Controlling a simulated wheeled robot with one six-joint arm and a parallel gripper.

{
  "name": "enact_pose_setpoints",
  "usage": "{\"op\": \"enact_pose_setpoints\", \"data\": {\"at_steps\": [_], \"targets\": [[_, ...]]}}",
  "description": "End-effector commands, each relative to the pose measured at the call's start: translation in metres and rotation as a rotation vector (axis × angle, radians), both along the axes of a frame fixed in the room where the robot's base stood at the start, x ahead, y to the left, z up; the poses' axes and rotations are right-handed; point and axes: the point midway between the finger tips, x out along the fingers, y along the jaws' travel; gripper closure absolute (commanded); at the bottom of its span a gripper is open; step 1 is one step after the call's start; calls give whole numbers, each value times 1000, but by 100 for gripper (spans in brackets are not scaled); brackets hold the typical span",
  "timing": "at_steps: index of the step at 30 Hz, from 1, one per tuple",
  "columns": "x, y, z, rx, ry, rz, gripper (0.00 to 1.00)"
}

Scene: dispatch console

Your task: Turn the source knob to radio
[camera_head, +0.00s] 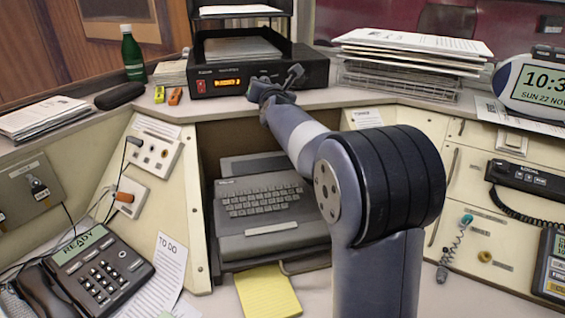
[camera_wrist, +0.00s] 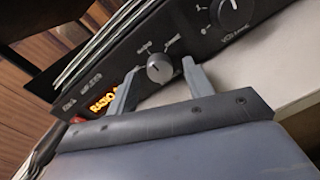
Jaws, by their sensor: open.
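The source knob (camera_wrist: 159,68) is a small grey round knob on the front of a black radio unit, tilted in the wrist view. Its printed marks are too small to read, and I cannot tell exactly where its pointer sits. The unit's orange display (camera_wrist: 104,102) appears to read RADIO. My gripper (camera_wrist: 160,66) is open, with one finger on each side of the knob and a gap to each. In the head view my gripper (camera_head: 278,84) is at the front of the black unit (camera_head: 316,72) and hides the knob.
A larger volume knob (camera_wrist: 232,13) sits right of the source knob. Papers (camera_head: 412,43) on a wire tray stand right of the unit. A keyboard (camera_head: 262,200) is below.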

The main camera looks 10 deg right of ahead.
Motion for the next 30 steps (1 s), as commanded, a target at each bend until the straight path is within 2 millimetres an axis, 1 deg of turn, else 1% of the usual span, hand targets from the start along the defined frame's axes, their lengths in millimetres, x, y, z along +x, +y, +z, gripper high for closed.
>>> {"op": "enact_pose_setpoints", "data": {"at_steps": [1, 3, 10, 30], "targets": [[0, 0, 4, -31, 3, 0, 51], [0, 0, 5, -76, 2, 1, 51], [0, 1, 6, -194, 3, 1, 51], [0, 1, 5, -384, 3, 2, 51]]}}
